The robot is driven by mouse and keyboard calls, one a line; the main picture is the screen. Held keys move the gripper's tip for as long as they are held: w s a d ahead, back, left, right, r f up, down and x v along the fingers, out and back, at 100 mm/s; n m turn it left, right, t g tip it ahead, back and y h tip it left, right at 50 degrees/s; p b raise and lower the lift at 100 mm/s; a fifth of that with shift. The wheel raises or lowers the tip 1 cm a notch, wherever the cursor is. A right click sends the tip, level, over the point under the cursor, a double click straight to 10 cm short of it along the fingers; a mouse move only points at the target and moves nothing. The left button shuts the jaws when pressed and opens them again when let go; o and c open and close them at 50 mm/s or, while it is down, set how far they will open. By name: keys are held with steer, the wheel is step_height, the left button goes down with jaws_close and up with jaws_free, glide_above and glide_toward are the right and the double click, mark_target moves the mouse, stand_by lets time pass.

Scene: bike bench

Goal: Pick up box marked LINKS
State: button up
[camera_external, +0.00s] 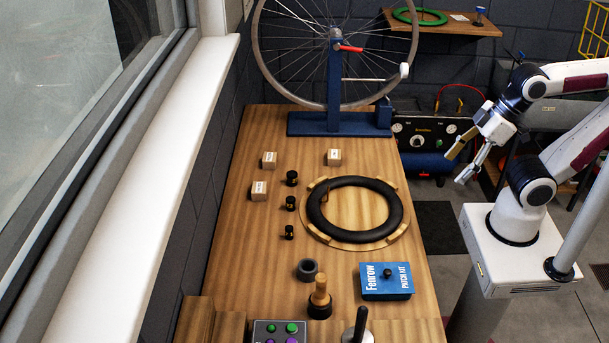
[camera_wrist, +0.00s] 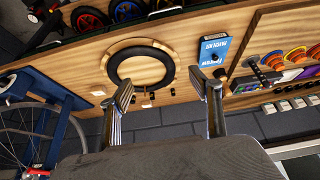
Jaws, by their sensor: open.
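Three small pale boxes with white labels stand on the wooden bench (camera_external: 235,235): a back-left box (camera_external: 269,160), a front-left box (camera_external: 259,191) and a right box (camera_external: 334,157). The labels are too small to read, so I cannot tell which one is marked LINKS. In the wrist view one small pale box (camera_wrist: 98,93) shows beside the left finger. My gripper (camera_external: 463,164) is open and empty, off the right side of the bench and well away from the boxes. Its two spread fingers (camera_wrist: 162,84) also show in the wrist view.
A black tyre ring (camera_external: 355,237) on a round wooden board lies right of several small black parts (camera_external: 291,203). A wheel stand (camera_external: 340,122) is at the back.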

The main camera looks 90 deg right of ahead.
steer(key=w+d+f+m+t+h, duration=0.1)
steer(key=w+d+t+h, duration=0.1)
steer(key=w+d, duration=0.85)
steer(key=w+d+f+t+h, duration=0.1)
steer(key=w+d+h, duration=0.2)
steer(key=w+d, duration=0.8)
steer(key=w+d+f+t+y, duration=0.1)
steer(key=w+d+f+t, duration=0.15)
steer(key=d+f, duration=0.5)
steer(key=n+y, duration=0.1)
steer(key=y, duration=0.2)
glide_toward(334, 153)
steer(key=shift+w+d+t, duration=0.25)
steer(key=shift+w+t, duration=0.1)
steer(key=shift+w, duration=0.6)
steer(key=shift+s+f+y, duration=0.4)
steer(key=shift+f+y, duration=0.1)
steer(key=shift+f, duration=0.3)
steer(key=shift+x, duration=1.35)
